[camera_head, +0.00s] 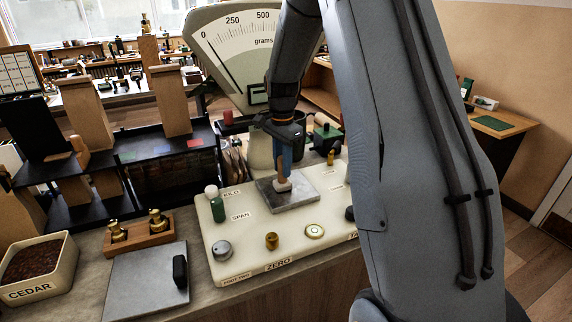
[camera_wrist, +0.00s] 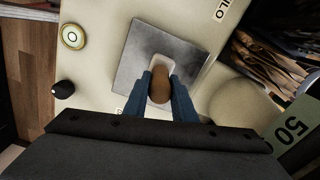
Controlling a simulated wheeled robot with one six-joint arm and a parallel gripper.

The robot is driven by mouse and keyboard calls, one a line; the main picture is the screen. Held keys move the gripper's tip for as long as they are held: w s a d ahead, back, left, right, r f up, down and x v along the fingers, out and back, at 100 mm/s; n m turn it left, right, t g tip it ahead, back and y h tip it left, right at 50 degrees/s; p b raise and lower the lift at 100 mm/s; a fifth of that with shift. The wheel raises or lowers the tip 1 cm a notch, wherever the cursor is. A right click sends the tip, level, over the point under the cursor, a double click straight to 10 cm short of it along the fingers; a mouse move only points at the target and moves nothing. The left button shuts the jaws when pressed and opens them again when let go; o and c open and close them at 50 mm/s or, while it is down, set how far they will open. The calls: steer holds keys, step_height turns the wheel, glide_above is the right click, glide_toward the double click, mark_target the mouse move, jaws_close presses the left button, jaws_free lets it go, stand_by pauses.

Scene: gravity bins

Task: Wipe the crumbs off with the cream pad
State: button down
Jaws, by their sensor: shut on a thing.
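My gripper (camera_head: 283,170) is shut on the brown handle of the cream pad (camera_head: 284,187). The pad is down at the middle of a grey metal plate (camera_head: 265,200) on the cream scale base. In the wrist view my gripper (camera_wrist: 160,85) has its blue fingers on either side of the brown handle, and the pad (camera_wrist: 161,62) shows pale beyond it on the plate (camera_wrist: 190,50). The pad looks in contact with the plate or very close to it. I cannot make out any crumbs in either view.
The scale base (camera_head: 245,250) carries a green bottle-shaped knob (camera_head: 216,206), a grey knob (camera_head: 222,249), a brass knob (camera_head: 271,240) and a round level (camera_head: 314,231). The dial (camera_head: 240,45) rises behind. Left are a brass weight block (camera_head: 140,238), a slate board (camera_head: 140,285) and a CEDAR bin (camera_head: 62,284).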

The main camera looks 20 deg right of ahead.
mark_target(278, 158)
steer(key=shift+a+f, duration=0.1)
steer(key=shift+a, duration=0.6)
steer(key=shift+r+p, duration=0.6)
steer(key=shift+r, duration=0.2)
steer(key=shift+r, duration=0.9)
steer(key=shift+r+p, duration=0.3)
steer(key=shift+r, duration=1.3)
